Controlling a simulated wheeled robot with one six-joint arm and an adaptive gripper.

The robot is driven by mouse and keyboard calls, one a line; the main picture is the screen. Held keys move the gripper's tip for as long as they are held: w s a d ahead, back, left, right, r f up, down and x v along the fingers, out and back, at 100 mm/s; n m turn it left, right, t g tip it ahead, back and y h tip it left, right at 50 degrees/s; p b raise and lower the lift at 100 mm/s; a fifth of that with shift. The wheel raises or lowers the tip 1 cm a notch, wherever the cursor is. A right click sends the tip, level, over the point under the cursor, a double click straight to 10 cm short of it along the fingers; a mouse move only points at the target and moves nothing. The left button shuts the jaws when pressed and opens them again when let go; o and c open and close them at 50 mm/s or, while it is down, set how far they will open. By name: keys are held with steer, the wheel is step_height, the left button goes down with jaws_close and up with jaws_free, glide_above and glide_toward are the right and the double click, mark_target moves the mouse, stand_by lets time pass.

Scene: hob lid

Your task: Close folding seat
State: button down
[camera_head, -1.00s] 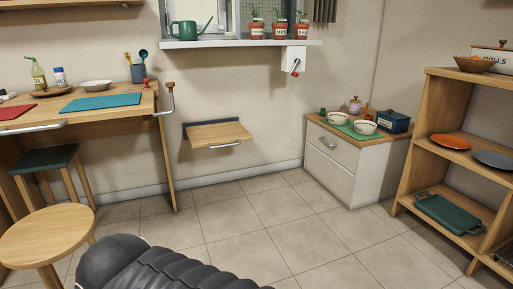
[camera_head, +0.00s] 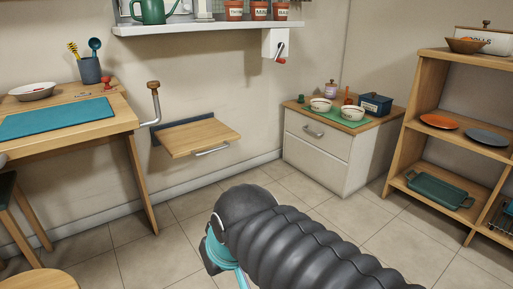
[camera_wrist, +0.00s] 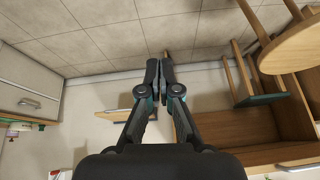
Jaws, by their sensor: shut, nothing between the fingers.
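The folding seat (camera_head: 205,136) is a light wooden flap on a dark wall plate, standing out level from the wall, so it is down. A metal bar handle (camera_head: 212,150) runs along its front edge. In the wrist view the seat (camera_wrist: 112,115) shows upside down, partly hidden behind my left-hand finger. My gripper (camera_wrist: 161,66) is shut and empty, its fingers together, apart from the seat. In the head view my dark ribbed arm fills the lower middle, in front of and below the seat, and the fingertips cannot be made out.
A wall shelf (camera_head: 200,27) with pots hangs above. A white cabinet (camera_head: 318,150) and an open shelf unit (camera_head: 408,110) stand to the right. A round stool (camera_head: 40,281) is at lower left. Tiled floor lies between.

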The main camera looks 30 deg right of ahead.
steer(key=w+a+r+m+y, duration=0.1)
steer(key=w+a+m+y, duration=0.2)
steer(key=w, duration=0.5)
steer(key=w+r+m+y, duration=0.15)
steer(key=w+m, duration=0.25)
steer(key=w, duration=0.4)
steer(key=w+d+f+m+t+y+p, duration=0.1)
steer(key=w+d+m+y, duration=0.2)
steer(key=w, duration=0.5)
steer(key=w+d+f+m+t+y, duration=0.1)
steer(key=w+d+m+t, duration=0.2)
steer(key=w, duration=0.6)
steer(key=w+d+f+m+t, duration=0.3)
steer(key=w+d+f+m, duration=0.3)
steer(key=w+d+m, duration=0.45)
steer(key=w+d+f+m+t+h, duration=0.2)
steer(key=d+f+m+t+h, duration=0.3)
steer(key=d, duration=0.6)
steer(key=w+d+f+m+h, duration=0.2)
steer(key=w+d+f+m, duration=0.15)
steer(key=d+f, duration=0.6)
steer(key=w+d+r, duration=0.1)
steer(key=w+r, duration=0.4)
steer(key=w, duration=0.5)
steer(key=shift+r, duration=0.25)
